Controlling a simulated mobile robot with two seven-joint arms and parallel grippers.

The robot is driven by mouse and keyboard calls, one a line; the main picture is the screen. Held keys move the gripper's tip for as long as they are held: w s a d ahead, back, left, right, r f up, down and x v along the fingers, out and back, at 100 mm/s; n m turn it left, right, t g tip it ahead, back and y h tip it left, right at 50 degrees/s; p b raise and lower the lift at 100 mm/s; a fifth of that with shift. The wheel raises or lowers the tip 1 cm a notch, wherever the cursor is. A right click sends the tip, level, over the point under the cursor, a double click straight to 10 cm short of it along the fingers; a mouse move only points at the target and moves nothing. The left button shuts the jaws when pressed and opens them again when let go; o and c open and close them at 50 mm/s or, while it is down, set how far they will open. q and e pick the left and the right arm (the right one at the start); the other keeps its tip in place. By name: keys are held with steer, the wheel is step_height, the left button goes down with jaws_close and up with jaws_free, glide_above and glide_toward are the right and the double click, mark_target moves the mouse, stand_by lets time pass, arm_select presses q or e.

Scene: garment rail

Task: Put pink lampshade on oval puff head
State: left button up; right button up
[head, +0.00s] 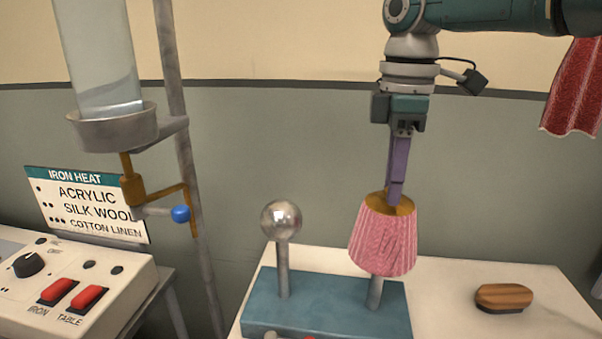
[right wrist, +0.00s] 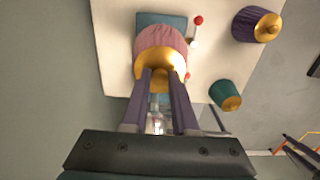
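The pink lampshade (head: 383,240) has ribbed cloth and a gold top. It hangs over the right-hand post of the blue stand (head: 325,304); the lower post shows beneath its rim. The oval puff head is hidden, apparently inside the shade. The shade leans slightly, in line with my right gripper. My right gripper (head: 394,196) points down with its purple fingertips at the gold top. In the right wrist view the fingers (right wrist: 160,76) close in on the top of the shade (right wrist: 160,42), a narrow gap between them.
A round metal head (head: 281,220) stands on the left post. A wooden brush (head: 503,297) lies on the white table (head: 450,290). Purple (right wrist: 257,24) and green (right wrist: 226,94) shades show in the wrist view. A control box (head: 75,285) and upright pole (head: 190,170) are at left.

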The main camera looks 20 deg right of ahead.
steer(key=o, duration=0.4)
steer(key=shift+r, duration=0.15)
step_height(320, 180, up, 12)
steer(key=shift+r+b, duration=0.1)
steer(key=shift+b, duration=0.4)
stand_by(0.8)
